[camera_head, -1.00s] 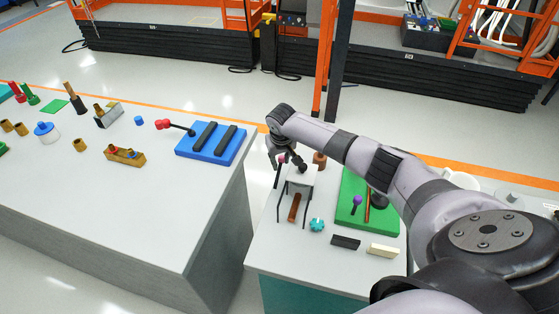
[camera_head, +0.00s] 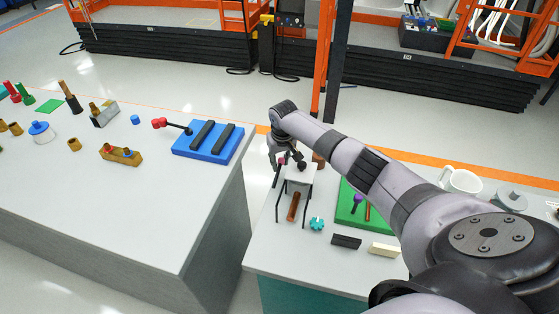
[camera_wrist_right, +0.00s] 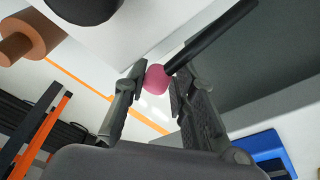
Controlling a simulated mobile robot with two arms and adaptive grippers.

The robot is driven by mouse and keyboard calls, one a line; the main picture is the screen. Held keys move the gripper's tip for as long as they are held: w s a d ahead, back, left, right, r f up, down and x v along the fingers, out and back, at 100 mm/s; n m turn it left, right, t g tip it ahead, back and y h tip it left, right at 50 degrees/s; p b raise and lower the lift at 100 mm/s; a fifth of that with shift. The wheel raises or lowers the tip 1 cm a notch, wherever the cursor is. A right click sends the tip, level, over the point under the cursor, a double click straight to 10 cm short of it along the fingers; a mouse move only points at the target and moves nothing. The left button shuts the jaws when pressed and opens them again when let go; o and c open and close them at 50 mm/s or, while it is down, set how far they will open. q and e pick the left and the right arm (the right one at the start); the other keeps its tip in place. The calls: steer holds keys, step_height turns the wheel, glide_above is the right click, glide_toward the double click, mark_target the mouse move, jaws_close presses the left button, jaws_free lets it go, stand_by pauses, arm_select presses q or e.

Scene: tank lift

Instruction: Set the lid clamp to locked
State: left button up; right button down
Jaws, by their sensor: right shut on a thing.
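A small white box-shaped tank (camera_head: 301,174) on thin dark legs stands on the right-hand table, with a dark knob (camera_head: 301,165) on top. At its left side is a black lever (camera_wrist_right: 212,43) with a pink knob (camera_wrist_right: 156,79) at its end; I take this to be the lid clamp. My right gripper (camera_head: 279,157) is at the tank's upper left. In the right wrist view its fingers (camera_wrist_right: 157,84) are closed on the pink knob. The gripper hides part of the lever in the head view. My left gripper is not in view.
A green board (camera_head: 349,207) with a purple-knobbed lever, a teal knob (camera_head: 316,224), a black block (camera_head: 346,242) and a cream block (camera_head: 384,249) lie near the tank. A blue board (camera_head: 222,152) sits on the left table, across a gap. A white mug (camera_head: 461,182) stands behind my arm.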

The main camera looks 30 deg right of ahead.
steer(key=shift+s+f, duration=0.35)
steer(key=shift+f, duration=0.05)
steer(key=c, duration=1.7)
jaws_free()
steer(key=o, duration=0.4)
steer(key=shift+w+r, duration=0.15)
steer(key=shift+r, duration=0.1)
